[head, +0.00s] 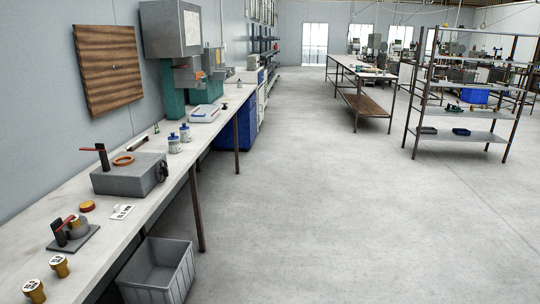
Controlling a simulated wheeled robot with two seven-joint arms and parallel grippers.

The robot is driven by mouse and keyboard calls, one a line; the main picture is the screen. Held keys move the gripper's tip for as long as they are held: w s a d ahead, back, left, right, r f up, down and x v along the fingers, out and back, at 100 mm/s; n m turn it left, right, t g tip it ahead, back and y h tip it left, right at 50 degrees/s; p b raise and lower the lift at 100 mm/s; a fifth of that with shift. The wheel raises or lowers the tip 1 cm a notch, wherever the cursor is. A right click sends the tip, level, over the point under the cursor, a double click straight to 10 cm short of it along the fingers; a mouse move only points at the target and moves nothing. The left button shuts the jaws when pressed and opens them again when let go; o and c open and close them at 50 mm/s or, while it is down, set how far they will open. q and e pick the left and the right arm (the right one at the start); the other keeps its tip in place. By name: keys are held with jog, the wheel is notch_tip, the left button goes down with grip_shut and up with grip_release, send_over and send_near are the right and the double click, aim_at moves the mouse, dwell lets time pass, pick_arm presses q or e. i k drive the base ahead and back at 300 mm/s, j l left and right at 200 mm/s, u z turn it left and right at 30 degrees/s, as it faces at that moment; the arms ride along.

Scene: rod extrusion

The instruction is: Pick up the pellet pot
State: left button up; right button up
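Two small white pots with blue lids stand upright on the long bench along the left wall. The nearer pot (174,147) is slightly left of the farther pot (185,134). Two yellow, brass-like pieces with marked white tops, a front one (33,291) and one behind it (59,267), stand at the bench's near end. I cannot read which of these is the pellet pot. Neither of my grippers is in view.
The bench (150,206) carries a grey box with a red-handled lever (130,178), a small lever press (75,238) and a large green-grey machine (172,88). A grey bin (160,278) stands on the floor beside it. Open floor (320,220) lies right, before a shelf rack (465,112).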

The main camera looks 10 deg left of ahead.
aim_at(174, 146)
jog(key=i, duration=1.4)
jog(key=i+l+u, duration=0.15)
jog(key=i+u, duration=0.25)
jog(key=i, duration=0.25)
jog(key=i+l+u, duration=0.45)
jog(key=i, duration=0.2)
jog(key=i+l+u, duration=0.4)
jog(key=i+l, duration=0.1)
jog(key=i, duration=0.1)
